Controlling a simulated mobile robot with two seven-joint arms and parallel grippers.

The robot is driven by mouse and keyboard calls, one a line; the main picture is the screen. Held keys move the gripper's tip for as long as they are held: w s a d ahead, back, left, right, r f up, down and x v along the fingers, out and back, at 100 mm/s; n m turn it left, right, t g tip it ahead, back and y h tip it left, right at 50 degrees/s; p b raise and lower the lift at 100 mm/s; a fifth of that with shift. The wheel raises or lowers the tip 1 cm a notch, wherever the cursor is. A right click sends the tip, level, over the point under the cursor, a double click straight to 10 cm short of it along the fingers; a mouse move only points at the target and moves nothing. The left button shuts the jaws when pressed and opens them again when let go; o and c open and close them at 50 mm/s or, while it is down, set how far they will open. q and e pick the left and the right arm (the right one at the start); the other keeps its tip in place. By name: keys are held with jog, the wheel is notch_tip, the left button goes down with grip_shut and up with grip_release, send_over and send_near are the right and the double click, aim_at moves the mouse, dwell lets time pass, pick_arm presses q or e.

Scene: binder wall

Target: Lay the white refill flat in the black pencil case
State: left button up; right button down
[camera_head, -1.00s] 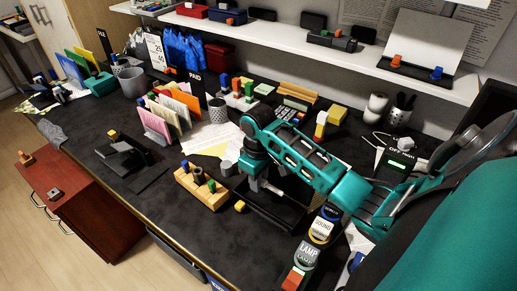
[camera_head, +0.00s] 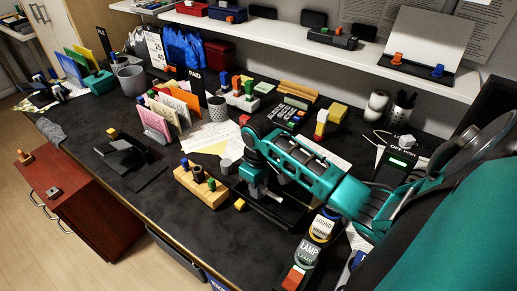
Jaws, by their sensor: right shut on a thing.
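My right gripper (camera_head: 258,195) points down over the left end of a low black open case (camera_head: 283,214), which looks like the pencil case. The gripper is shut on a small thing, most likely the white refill. The refill is mostly hidden by the jaws and too small to make out clearly. My right forearm covers the back and right part of the case, so I cannot tell whether the refill touches its floor. My left gripper is not in view.
A wooden block (camera_head: 188,181) with several coloured pegs stands just left of the case, with a small yellow block (camera_head: 240,204) between. Round labelled pots, SOUND (camera_head: 321,229) and LAMP (camera_head: 308,253), stand at the front right. The dark desk is clear in front of the block.

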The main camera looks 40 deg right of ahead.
notch_tip(320, 180, up, 2)
jog(key=shift+r+p, duration=0.1)
jog(key=shift+p, duration=0.3)
jog(key=shift+r, duration=1.8)
jog(key=shift+f+b, duration=0.65)
jog(key=shift+f, duration=1.85)
jog(key=shift+r, duration=0.1)
notch_tip(320, 180, up, 2)
jog(key=shift+r+p, duration=0.1)
jog(key=shift+p, duration=0.6)
jog(key=shift+r, duration=1.8)
jog(key=shift+f, duration=0.1)
